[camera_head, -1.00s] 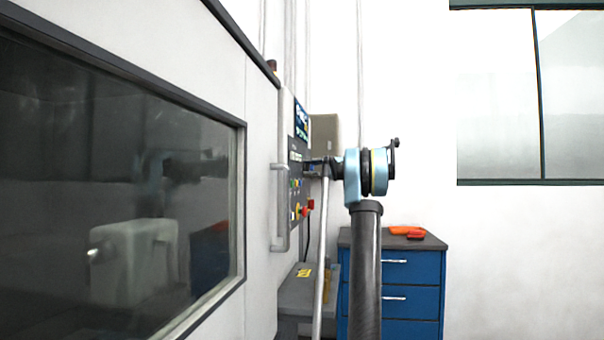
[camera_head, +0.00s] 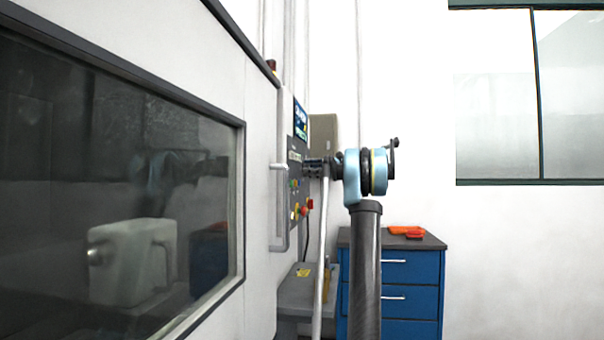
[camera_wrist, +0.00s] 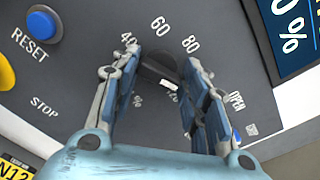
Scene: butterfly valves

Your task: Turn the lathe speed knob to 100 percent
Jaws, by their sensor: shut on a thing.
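The dark speed knob (camera_wrist: 160,70) sits on the grey control panel (camera_wrist: 85,75) in the wrist view. Scale marks 40, 60 and 80 curve around its far side, and its pointer is hard to make out. My gripper (camera_wrist: 165,64) has one finger on each side of the knob and is shut on it. In the head view my gripper (camera_head: 313,168) reaches left to the lathe's control panel (camera_head: 297,165), and the knob is hidden there. A display (camera_wrist: 295,30) at the wrist view's upper right shows a cut-off percent reading.
A blue RESET button (camera_wrist: 42,25) and a yellow button (camera_wrist: 5,72) are left of the fingers in the wrist view. A red knob (camera_head: 306,205) sits lower on the panel, beside a vertical handle (camera_head: 281,215). A blue drawer cabinet (camera_head: 392,285) stands behind my arm.

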